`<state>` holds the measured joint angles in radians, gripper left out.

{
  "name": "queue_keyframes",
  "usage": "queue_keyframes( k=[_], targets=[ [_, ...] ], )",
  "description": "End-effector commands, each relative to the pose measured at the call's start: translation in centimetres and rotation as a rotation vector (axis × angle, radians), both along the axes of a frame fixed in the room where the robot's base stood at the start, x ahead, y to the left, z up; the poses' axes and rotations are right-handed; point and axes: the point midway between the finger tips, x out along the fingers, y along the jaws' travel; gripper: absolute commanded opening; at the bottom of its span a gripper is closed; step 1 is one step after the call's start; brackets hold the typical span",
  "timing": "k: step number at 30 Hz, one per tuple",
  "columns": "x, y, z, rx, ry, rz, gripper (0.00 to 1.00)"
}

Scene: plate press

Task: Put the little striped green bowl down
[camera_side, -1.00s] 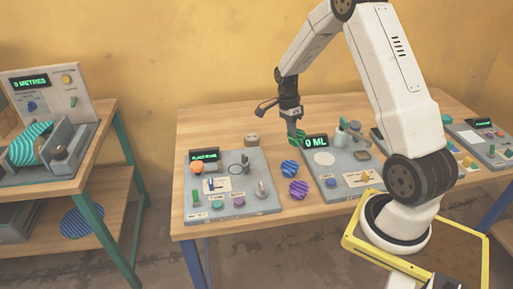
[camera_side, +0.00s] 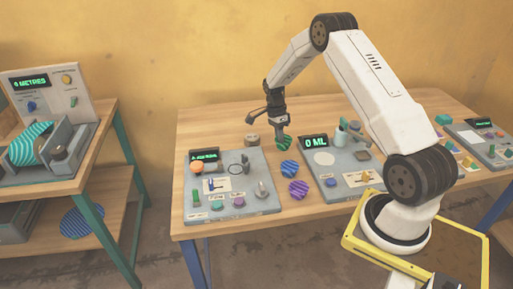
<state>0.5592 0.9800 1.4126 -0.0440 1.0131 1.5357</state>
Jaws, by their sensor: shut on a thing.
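The little striped green bowl (camera_side: 285,144) is at my gripper's tips, above or on the wooden table between two grey panels. My gripper (camera_side: 282,133) points down and is shut on the bowl. The bowl's striped face shows toward the camera. I cannot tell whether the bowl touches the table.
A striped blue bowl (camera_side: 289,168) and a striped purple bowl (camera_side: 298,189) lie just in front. A left panel (camera_side: 262,205) and a right panel (camera_side: 323,170) with a 0 ML display flank them. A small brown block (camera_side: 252,139) sits left of my gripper.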

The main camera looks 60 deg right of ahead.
Motion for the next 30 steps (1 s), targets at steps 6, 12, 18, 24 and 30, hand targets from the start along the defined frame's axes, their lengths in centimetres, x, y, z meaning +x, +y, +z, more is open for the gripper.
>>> queue_keyframes(
  k=[6,12,18,24,30],
  targets=[
    [0.4,-0.2,-1.1,0.001,0.003,0.0,0.0],
    [0.4,-0.2,-3.3,0.0,0.001,0.0,0.0],
    [0.5,-0.3,-3.7,0.0,-0.001,0.0,0.0],
    [0.4,-0.2,-3.7,0.0,-0.001,0.0,0.0],
    [0.4,-0.3,-4.0,0.0,-0.001,0.0,0.29]
  ],
)
